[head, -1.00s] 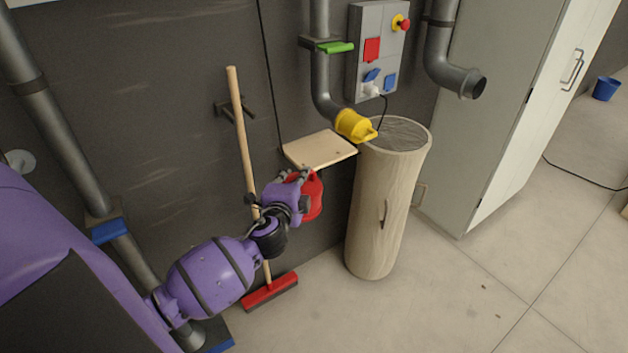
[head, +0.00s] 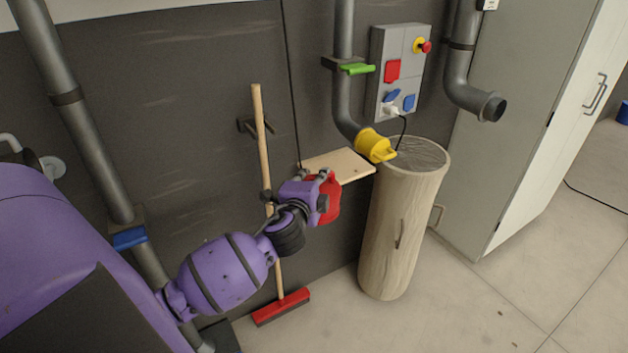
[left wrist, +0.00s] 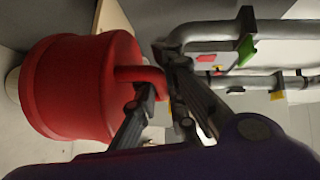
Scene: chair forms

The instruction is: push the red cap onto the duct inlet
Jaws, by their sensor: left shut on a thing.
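My left gripper (head: 326,178) is shut on the red cap (head: 332,203), just in front of the wooden shelf and to the left of the log. In the left wrist view my left gripper (left wrist: 158,80) has its fingers around the loop handle of the red cap (left wrist: 80,85), whose round body is beyond the fingers. The cap is clear of any pipe. A grey duct with an open, uncapped end (head: 494,108) hangs at the right on the wall. Another duct, left of the switch box, ends in a yellow cap (head: 374,146). My right gripper is not in view.
The wooden shelf (head: 340,167) and upright log (head: 402,235) stand near my gripper. A broom (head: 262,140) leans behind my arm. The switch box (head: 400,65) with a cable is between the ducts. A grey cabinet (head: 500,150) stands at right. Floor right of the log is clear.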

